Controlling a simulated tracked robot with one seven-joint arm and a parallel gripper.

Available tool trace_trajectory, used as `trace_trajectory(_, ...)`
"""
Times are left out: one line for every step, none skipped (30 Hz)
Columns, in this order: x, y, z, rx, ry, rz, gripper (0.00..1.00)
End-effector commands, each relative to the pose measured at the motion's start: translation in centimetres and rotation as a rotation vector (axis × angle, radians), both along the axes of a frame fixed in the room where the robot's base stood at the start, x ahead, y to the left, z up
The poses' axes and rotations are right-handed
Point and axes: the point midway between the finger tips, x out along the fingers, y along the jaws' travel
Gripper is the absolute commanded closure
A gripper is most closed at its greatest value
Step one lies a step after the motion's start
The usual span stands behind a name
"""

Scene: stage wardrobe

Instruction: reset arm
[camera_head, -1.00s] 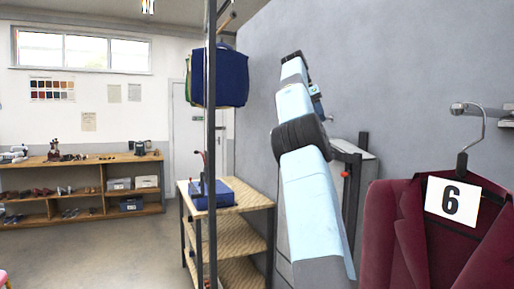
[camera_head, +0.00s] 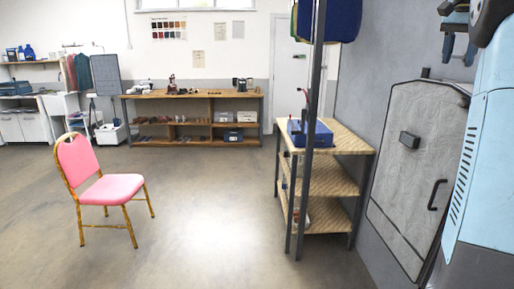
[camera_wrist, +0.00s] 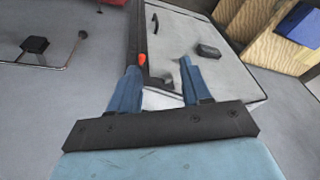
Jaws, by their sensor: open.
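My gripper (camera_wrist: 160,80) shows in the wrist view with its two blue fingers spread apart and nothing between them. In the head view my gripper (camera_head: 458,48) is at the upper right, its fingers pointing down beside the light blue arm. In the wrist view, a grey panel (camera_wrist: 222,85) with a black handle and a small black block lies beyond the fingers. The same grey panel (camera_head: 408,150) stands against the wall in the head view. I cannot tell how far the fingers are from it.
A shelf unit (camera_head: 345,138) with a blue case (camera_head: 318,138) on top stands left of the panel, behind a dark upright post (camera_head: 312,130). A pink chair (camera_head: 110,188) stands at left. A long wooden shelf (camera_head: 190,117) lines the back wall. The middle floor is clear.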

Motion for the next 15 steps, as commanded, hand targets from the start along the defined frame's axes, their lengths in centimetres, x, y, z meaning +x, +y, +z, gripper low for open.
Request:
trace_trajectory(-1.0,1.2,-0.4,0.009,-0.012,0.043,0.52)
trace_trajectory(-1.5,1.8,-0.8,0.013,-0.019,0.067,0.52)
trace_trajectory(-2.1,2.6,-1.2,0.015,-0.028,0.101,0.52)
trace_trajectory(-2.6,3.3,-1.5,0.018,-0.034,0.126,0.52)
trace_trajectory(-3.1,4.0,-1.9,0.019,-0.041,0.152,0.52)
trace_trajectory(-3.8,4.9,-2.5,0.021,-0.049,0.185,0.52)
trace_trajectory(-4.3,5.6,-2.9,0.022,-0.056,0.211,0.52)
trace_trajectory(-4.8,6.3,-3.3,0.022,-0.063,0.236,0.52)
trace_trajectory(-5.5,7.3,-3.9,0.022,-0.07,0.271,0.52)
trace_trajectory(-6.0,8.1,-4.4,0.021,-0.077,0.297,0.52)
trace_trajectory(-6.6,8.9,-4.8,0.02,-0.082,0.323,0.52)
trace_trajectory(-7.4,9.8,-5.5,0.017,-0.092,0.357,0.52)
trace_trajectory(-8.0,10.6,-6.0,0.015,-0.096,0.382,0.52)
trace_trajectory(-8.5,11.4,-6.5,0.012,-0.103,0.408,0.52)
trace_trajectory(-9.3,12.4,-7.3,0.007,-0.111,0.443,0.52)
